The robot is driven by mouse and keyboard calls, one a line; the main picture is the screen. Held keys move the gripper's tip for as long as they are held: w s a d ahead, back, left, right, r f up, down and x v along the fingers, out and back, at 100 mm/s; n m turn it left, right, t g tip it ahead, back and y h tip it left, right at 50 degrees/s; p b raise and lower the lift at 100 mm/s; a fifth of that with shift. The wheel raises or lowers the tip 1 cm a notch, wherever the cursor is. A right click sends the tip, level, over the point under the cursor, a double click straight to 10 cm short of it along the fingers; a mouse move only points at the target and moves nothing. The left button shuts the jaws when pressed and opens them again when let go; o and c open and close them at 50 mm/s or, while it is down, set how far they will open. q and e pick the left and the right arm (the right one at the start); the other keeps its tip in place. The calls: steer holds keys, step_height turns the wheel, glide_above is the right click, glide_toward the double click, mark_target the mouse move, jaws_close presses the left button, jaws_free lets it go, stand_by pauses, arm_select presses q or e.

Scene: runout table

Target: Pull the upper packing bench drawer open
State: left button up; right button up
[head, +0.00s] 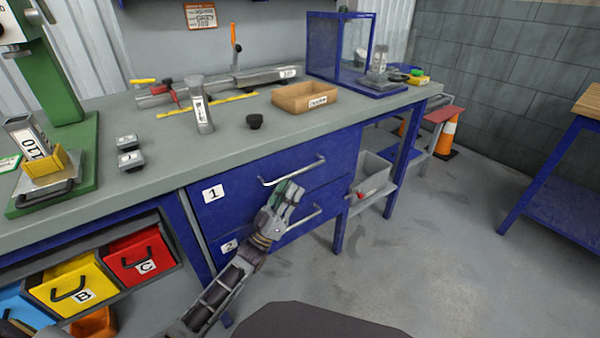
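The packing bench has a blue upper drawer (240,192) marked "1", its front looking flush with the bench. Its silver bar handle (300,168) runs across the front. Below is a lower drawer (325,203) marked "2" with a similar handle (308,217). My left gripper (289,190) is in front of the drawers, its fingertips just below the left part of the upper handle in the picture. I cannot tell whether it touches the handle or how far apart its fingers are. My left gripper and arm hide part of both fronts. My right gripper is out of view.
Yellow and red bins (142,258) sit lower left. The floor (430,250) at right is clear.

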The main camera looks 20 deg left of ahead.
mark_target(300, 171)
arm_select(q)
steer(key=b+x, duration=0.1)
steer(key=x, duration=0.3)
steer(key=shift+w+d+r, duration=0.1)
steer(key=shift+w+r, duration=0.05)
steer(key=shift+r, duration=0.05)
steer(key=shift+w+d+r, duration=0.2)
steer(key=shift+w+r, duration=0.2)
steer(key=shift+r, duration=0.05)
steer(key=shift+w+d+r, duration=0.1)
steer(key=shift+w+r, duration=0.1)
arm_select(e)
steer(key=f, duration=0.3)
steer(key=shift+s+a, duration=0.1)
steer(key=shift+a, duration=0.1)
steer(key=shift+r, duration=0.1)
arm_select(q)
jaws_close()
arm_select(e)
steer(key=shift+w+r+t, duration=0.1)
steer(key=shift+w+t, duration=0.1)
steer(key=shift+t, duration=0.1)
